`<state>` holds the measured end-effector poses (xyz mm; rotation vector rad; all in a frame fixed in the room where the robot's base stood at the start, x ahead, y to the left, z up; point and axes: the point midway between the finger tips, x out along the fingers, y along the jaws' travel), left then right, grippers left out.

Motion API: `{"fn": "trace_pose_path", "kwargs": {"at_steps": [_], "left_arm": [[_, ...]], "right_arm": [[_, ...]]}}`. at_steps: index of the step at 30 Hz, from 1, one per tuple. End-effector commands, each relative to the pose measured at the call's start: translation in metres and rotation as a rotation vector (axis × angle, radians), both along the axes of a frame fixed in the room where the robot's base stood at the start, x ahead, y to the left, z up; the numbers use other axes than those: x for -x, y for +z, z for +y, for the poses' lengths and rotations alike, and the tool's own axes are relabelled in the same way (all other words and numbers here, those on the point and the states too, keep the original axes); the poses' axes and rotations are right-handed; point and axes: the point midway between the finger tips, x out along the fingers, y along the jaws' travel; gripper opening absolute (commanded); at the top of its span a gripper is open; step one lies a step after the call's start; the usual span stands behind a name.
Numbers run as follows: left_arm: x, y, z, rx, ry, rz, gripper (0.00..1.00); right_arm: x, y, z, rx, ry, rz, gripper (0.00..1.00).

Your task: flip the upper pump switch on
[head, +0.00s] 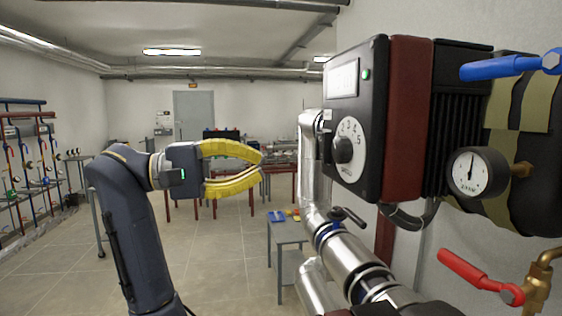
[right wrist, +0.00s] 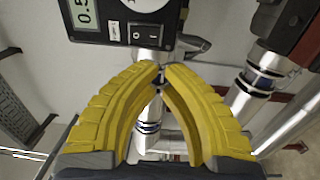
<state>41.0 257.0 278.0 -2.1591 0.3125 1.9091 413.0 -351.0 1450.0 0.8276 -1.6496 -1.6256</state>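The large pump (head: 408,120) fills the right of the head view, with a black control box, a display, a round dial (head: 345,150) and a lit green lamp. In the right wrist view a black control box shows a display reading about 0.5 and a rocker switch (right wrist: 145,33) with I and O marks. I cannot tell its position, nor surely which pump this box belongs to.
Metal-clad pipes (head: 345,262) run below and left of the pump. A blue lever (head: 500,67), a pressure gauge (head: 475,173) and a red lever (head: 475,272) are at the right. A small table (head: 287,232) stands behind.

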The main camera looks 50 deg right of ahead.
Motion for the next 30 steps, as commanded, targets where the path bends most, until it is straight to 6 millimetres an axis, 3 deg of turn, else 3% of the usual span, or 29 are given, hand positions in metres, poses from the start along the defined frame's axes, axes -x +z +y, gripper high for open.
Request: {"fn": "trace_pose_path", "kwargs": {"at_steps": [9, 30], "left_arm": [[-0.001, 0.000, 0.000, 0.000, 0.000, -0.001, 0.58], [-0.001, 0.000, 0.000, 0.000, 0.000, -0.001, 0.58]], "right_arm": [[-0.017, -0.003, 0.025, -0.001, 0.001, 0.001, 0.00], [-0.017, 0.000, 0.029, -0.015, -0.013, 0.050, 0.00]]}}
